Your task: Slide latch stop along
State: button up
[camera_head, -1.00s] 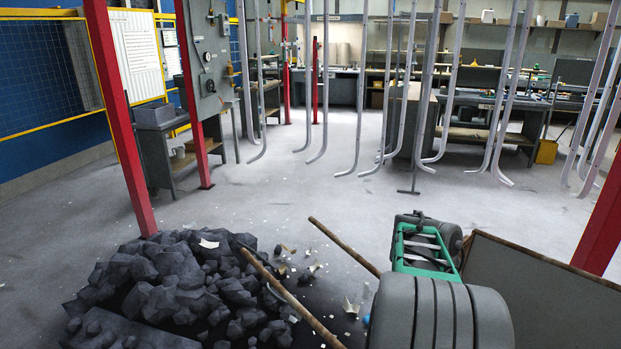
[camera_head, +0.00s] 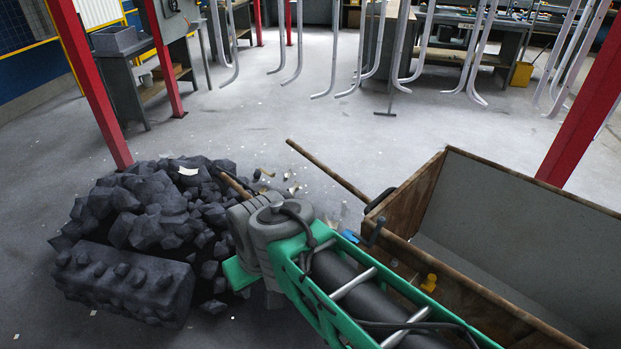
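A wooden-sided cart or box (camera_head: 425,195) stands at the right, with a pale inner panel. On its near side are a small yellow piece (camera_head: 429,283), a dark upright lever-like piece (camera_head: 376,232) and a small blue piece (camera_head: 350,237) close to my arm. I cannot tell which of these, if any, is the latch stop. My green and grey arm crosses the lower middle in front of the cart and hides part of its near side. My gripper's fingers do not show, so I cannot see whether they hold anything.
A heap of dark lumps (camera_head: 150,205) lies on the floor at the left. A wooden pole (camera_head: 325,169) sticks out from the cart's corner. Red posts (camera_head: 88,85) stand at left and right. Bent metal tubes (camera_head: 425,45) hang at the back. The grey floor between is mostly clear.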

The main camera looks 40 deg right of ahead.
aim_at(428, 285)
jog(key=k, duration=0.5)
jog(key=u, duration=1.75)
jog(key=i, duration=0.5)
jog(key=z, duration=1.8)
